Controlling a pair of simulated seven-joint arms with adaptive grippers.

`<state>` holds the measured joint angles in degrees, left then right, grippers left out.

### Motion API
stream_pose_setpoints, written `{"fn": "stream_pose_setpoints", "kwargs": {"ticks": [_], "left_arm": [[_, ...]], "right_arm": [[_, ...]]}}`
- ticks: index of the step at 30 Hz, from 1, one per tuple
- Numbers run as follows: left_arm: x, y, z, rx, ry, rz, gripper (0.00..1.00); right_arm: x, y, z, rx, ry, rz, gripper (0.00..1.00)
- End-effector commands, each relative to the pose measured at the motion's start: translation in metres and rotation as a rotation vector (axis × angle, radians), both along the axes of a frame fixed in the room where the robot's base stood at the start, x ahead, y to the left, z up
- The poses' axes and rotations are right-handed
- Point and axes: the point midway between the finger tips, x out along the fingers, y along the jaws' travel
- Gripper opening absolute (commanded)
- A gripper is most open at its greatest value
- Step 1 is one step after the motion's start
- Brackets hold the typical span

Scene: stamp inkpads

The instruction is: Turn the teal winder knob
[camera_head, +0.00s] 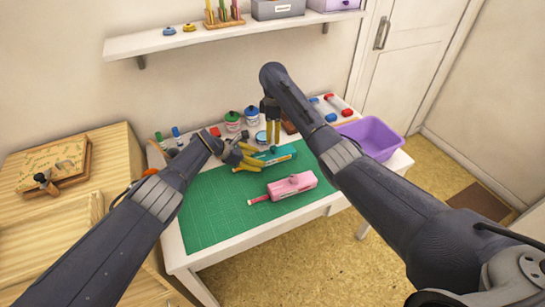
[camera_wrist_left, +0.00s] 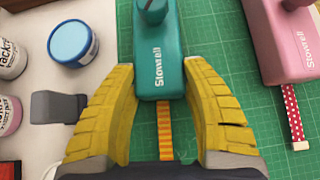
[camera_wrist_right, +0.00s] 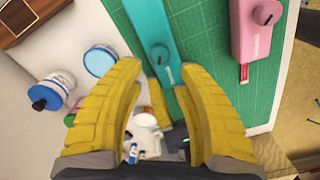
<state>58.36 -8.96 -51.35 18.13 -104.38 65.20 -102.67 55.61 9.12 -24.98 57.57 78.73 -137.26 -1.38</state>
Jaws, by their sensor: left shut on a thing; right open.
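The teal winder (camera_head: 280,156), a long box marked "Stowrell" with an orange tape at one end, lies on the green mat (camera_head: 205,215). Its round teal knob shows at the top edge of the left wrist view (camera_wrist_left: 152,10) and in the right wrist view (camera_wrist_right: 160,54). My left gripper (camera_head: 250,160) is shut across the tape end of the teal winder, one finger on each side. My right gripper (camera_head: 271,125) is open and empty, pointing down above the teal winder, with the knob ahead of its fingertips and apart from them.
A similar pink winder (camera_head: 293,187) with a red dotted tape lies on the mat in front. Ink jars (camera_head: 233,121) and other pots stand behind. A purple bin (camera_head: 371,136) is at the table's right. The mat's front left is clear.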

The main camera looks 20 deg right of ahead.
Motion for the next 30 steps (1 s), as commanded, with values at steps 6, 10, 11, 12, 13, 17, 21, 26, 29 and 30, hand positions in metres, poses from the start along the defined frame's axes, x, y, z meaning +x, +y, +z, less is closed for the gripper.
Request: {"fn": "stream_pose_setpoints", "kwargs": {"ticks": [6,10,11,12,13,17,21,26,29,30], "left_arm": [[-0.001,0.0,-0.001,0.001,0.002,0.0,0.22],[-0.001,0.0,-0.001,0.002,0.002,0.0,0.22],[-0.001,0.0,-0.001,0.002,0.002,0.0,0.22],[-0.001,0.0,-0.001,0.002,0.002,0.0,0.22],[-0.001,0.0,-0.001,0.002,0.002,0.0,0.22],[-0.001,0.0,-0.001,0.002,0.002,0.0,0.22],[-0.001,0.0,-0.001,0.002,0.002,0.0,0.22],[-0.001,0.0,-0.002,0.002,0.002,0.0,0.22],[-0.001,0.001,-0.002,0.002,0.002,0.0,0.22],[-0.001,0.001,-0.002,0.002,0.002,0.0,0.22]], "right_arm": [[0.007,-0.006,0.013,-0.012,-0.019,0.0,0.5],[0.009,-0.008,0.024,-0.017,-0.027,0.116,0.5],[0.009,-0.008,0.025,-0.019,-0.027,0.155,0.5],[0.009,-0.008,0.028,-0.019,-0.027,0.211,0.5],[0.01,-0.008,0.03,-0.02,-0.028,0.259,0.5],[0.009,-0.008,0.035,-0.023,-0.025,0.479,0.5],[0.008,-0.007,0.04,-0.023,-0.021,0.715,0.5],[0.007,-0.006,0.044,-0.024,-0.015,0.983,0.5],[0.006,-0.006,0.046,-0.022,-0.011,1.15,0.5],[0.005,-0.005,0.046,-0.021,-0.01,1.216,0.5]]}}
